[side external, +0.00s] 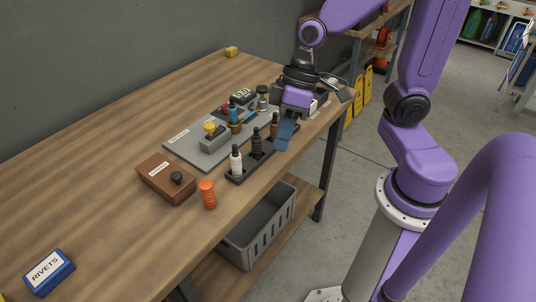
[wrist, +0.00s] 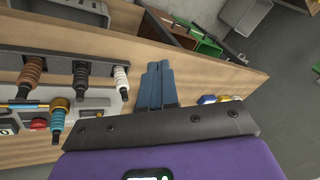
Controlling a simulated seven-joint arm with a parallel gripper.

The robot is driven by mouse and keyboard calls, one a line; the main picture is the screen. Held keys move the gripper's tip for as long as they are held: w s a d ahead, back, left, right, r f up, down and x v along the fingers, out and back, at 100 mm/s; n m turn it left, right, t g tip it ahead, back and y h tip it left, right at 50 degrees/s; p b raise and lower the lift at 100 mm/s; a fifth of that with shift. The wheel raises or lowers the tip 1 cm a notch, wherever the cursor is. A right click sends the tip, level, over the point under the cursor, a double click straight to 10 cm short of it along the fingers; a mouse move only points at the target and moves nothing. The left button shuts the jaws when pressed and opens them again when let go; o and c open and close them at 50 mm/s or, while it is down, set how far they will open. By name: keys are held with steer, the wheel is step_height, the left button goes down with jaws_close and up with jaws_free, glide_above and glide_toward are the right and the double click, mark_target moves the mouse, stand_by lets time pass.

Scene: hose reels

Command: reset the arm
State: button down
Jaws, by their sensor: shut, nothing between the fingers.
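My gripper (side external: 284,137) is at the right end of the wooden table (side external: 115,120), pointing down beside the dark rack of bottles (side external: 251,163). Its two blue fingers lie side by side with nothing between them, and in the wrist view my gripper (wrist: 159,68) shows the same closed pair over bare wood near the table's edge. I cannot tell how high the fingertips are above the table.
The rack holds a white bottle (side external: 236,158), a black one and a brown one (side external: 274,127). A grey board (side external: 186,146) with small parts lies behind it. A brown box (side external: 165,179), an orange piece (side external: 208,194) and a blue rivets box (side external: 47,272) stand left. The table's left part is mostly clear.

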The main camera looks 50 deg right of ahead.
steer(key=s+d+n+h, duration=0.4)
steer(key=s+d+n, duration=0.1)
steer(key=s, duration=0.5)
steer(key=shift+s+n, duration=0.15)
steer(key=shift+n, duration=0.25)
